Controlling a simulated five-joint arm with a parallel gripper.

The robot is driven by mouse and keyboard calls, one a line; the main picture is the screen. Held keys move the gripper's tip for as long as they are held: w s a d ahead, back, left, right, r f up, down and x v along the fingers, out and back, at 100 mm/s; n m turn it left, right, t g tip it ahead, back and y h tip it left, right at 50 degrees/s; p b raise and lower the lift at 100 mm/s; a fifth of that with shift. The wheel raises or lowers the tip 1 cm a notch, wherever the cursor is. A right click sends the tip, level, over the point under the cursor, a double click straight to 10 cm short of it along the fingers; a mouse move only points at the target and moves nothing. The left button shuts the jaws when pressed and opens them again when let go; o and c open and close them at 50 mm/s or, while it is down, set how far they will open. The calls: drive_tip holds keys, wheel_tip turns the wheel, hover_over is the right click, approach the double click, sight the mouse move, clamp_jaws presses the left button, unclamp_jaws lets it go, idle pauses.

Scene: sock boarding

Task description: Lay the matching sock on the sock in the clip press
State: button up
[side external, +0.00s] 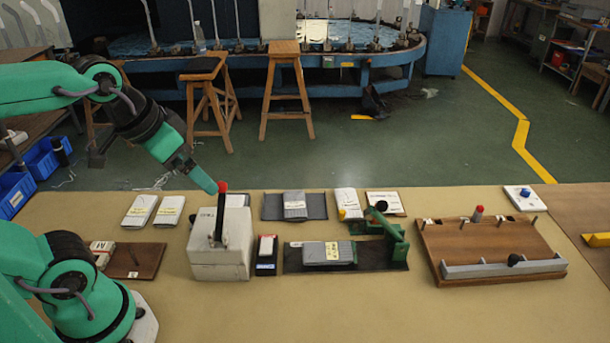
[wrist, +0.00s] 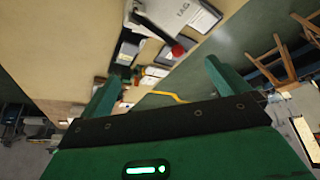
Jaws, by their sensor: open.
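The clip press (side external: 395,240) has a dark base and a green lever with a black knob. A grey folded sock (side external: 322,252) with a pale label lies on its base. Another grey folded sock (side external: 294,200) with a light band lies on a dark mat behind it. Two pale socks (side external: 140,209) (side external: 170,209) lie at the back left. I cannot tell which one matches. My gripper (side external: 213,187) is at the red knob of the white tag machine, well left of the press. In the wrist view its fingers (wrist: 165,66) are apart, with nothing visible held between them.
The white tag machine (side external: 220,258) has a black lever with a red knob (side external: 222,187). A small black device (side external: 266,255) stands between it and the press. A wooden board with a grey bar (side external: 490,268) is at right. The front table is clear.

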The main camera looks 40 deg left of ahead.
drive_tip(key=w+d+r+m+g, duration=0.1)
drive_tip(key=w+d+m+g, duration=0.4)
drive_tip(key=w, duration=0.7)
drive_tip(key=w+d+f+m, duration=0.3)
drive_tip(key=w+d+f, duration=0.3)
drive_tip(key=w+d, duration=0.3)
drive_tip(key=shift+d+f+m, duration=0.3)
drive_tip(key=shift+d, duration=0.7)
drive_tip(key=shift+w, duration=0.1)
wheel_tip(320, 180, down, 10)
drive_tip(key=shift+r, duration=0.2)
wheel_tip(320, 180, up, 10)
idle(0.7)
